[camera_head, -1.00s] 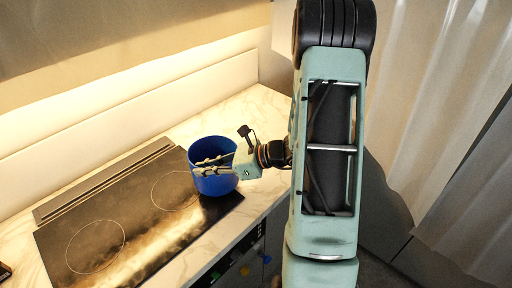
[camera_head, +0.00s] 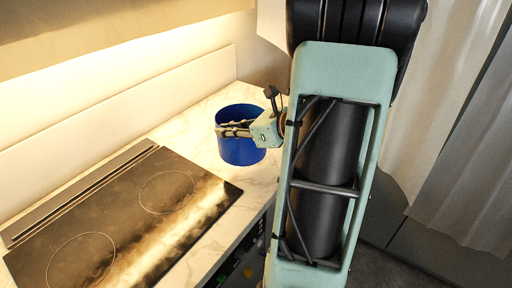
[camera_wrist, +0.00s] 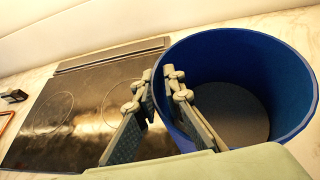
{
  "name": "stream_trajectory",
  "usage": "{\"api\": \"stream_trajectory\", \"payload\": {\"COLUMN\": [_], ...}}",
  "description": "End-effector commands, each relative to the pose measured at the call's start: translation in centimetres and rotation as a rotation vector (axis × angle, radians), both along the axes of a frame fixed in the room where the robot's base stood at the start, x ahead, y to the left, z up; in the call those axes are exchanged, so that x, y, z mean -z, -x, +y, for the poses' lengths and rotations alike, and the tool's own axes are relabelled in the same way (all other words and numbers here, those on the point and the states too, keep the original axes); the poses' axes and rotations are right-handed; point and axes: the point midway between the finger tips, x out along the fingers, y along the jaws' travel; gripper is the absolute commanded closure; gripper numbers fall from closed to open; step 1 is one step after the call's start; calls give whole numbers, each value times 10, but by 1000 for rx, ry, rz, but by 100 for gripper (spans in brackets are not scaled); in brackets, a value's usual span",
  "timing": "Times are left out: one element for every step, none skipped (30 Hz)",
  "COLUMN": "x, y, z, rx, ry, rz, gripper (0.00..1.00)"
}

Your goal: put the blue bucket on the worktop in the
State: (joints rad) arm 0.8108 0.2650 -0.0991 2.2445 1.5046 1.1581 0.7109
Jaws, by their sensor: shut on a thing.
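The blue bucket (camera_head: 240,152) is upright at the right part of the marble worktop (camera_head: 205,121), to the right of the hob. I cannot tell whether its base touches the worktop. My gripper (camera_head: 222,130) is shut on the bucket's rim, with one finger inside and one outside. In the wrist view the bucket (camera_wrist: 262,60) fills the right side and looks empty. There, my gripper (camera_wrist: 160,82) pinches the near left part of its rim. My arm covers much of the right of the head view.
A black hob (camera_head: 125,215) with ring marks lies left of the bucket, with a vent strip along its back. A pale backsplash (camera_head: 130,120) runs behind the worktop. Bare marble shows behind the bucket. A pale curtain (camera_head: 440,90) hangs at the right.

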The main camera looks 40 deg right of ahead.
Motion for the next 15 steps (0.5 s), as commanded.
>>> {"api": "stream_trajectory", "payload": {"x": [0, -3, -8, -11, -14, -18, -21, -23, -27, -30, -32, -35, -37, -39, -41], "y": [6, 9, 13, 17, 21, 26, 30, 34, 38, 42, 45, 49, 52, 55, 57], "z": [-13, -20, -29, -36, -42, -50, -56, -61, -68, -72, -76, -80, -84, -86, -89], "rx": [43, 68, 100, 125, 149, 180, 203, 224, 250, 269, 285, 307, 320, 332, 345], "ry": [6, 6, 7, 7, 6, 7, 8, 7, 7, 8, 7, 6, 7, 6, 6], "rz": [-6, -7, -8, -7, -7, -7, -7, -7, -6, -7, -6, -6, -5, -5, -5], "gripper": [100, 100, 100, 100, 100, 100, 100, 100, 100, 100, 100, 100, 100, 100, 100]}}
